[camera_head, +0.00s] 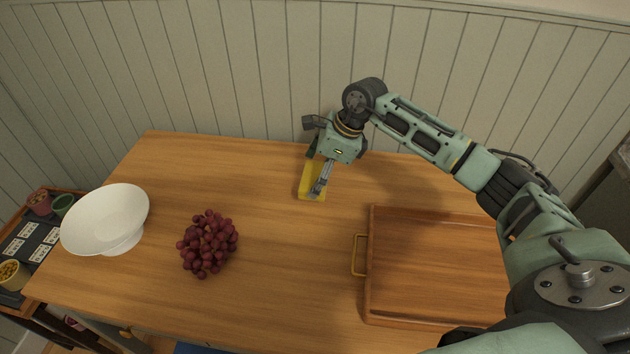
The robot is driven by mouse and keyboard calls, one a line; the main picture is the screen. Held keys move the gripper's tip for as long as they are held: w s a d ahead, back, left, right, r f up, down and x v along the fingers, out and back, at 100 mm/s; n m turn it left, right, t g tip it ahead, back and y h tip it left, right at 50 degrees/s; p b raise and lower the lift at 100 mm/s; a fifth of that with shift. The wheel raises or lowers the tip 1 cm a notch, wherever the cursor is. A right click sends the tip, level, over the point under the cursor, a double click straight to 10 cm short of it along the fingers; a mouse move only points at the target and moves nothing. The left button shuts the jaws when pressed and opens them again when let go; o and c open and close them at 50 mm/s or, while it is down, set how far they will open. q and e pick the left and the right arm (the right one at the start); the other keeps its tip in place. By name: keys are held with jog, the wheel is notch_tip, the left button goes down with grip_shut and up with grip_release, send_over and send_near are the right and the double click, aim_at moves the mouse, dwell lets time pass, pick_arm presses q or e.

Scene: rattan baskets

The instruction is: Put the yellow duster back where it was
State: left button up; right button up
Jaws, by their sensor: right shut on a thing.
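The yellow duster (306,187) is near the back middle of the wooden table (265,285). My right gripper (318,191) reaches down over it from the right, shut on it. The fingers and wrist cover part of the duster. Whether the duster touches the table or is held just above it, I cannot tell. My left gripper does not show.
A bunch of red grapes (208,244) lies left of the duster. A white bowl (105,219) stands at the table's left edge. A wooden tray (440,262) with a brass handle lies at right, partly behind my arm. The panelled wall (240,70) rises behind the table.

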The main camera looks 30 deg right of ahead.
jog(key=shift+w+a+f, duration=0.15)
jog(key=shift+w+f, duration=0.1)
jog(key=shift+f, duration=0.15)
notch_tip(320, 180, down, 3)
jog(key=shift+f+p, duration=0.1)
jog(key=shift+p, duration=0.65)
jog(key=shift+f, duration=0.35)
jog(key=o, duration=0.9)
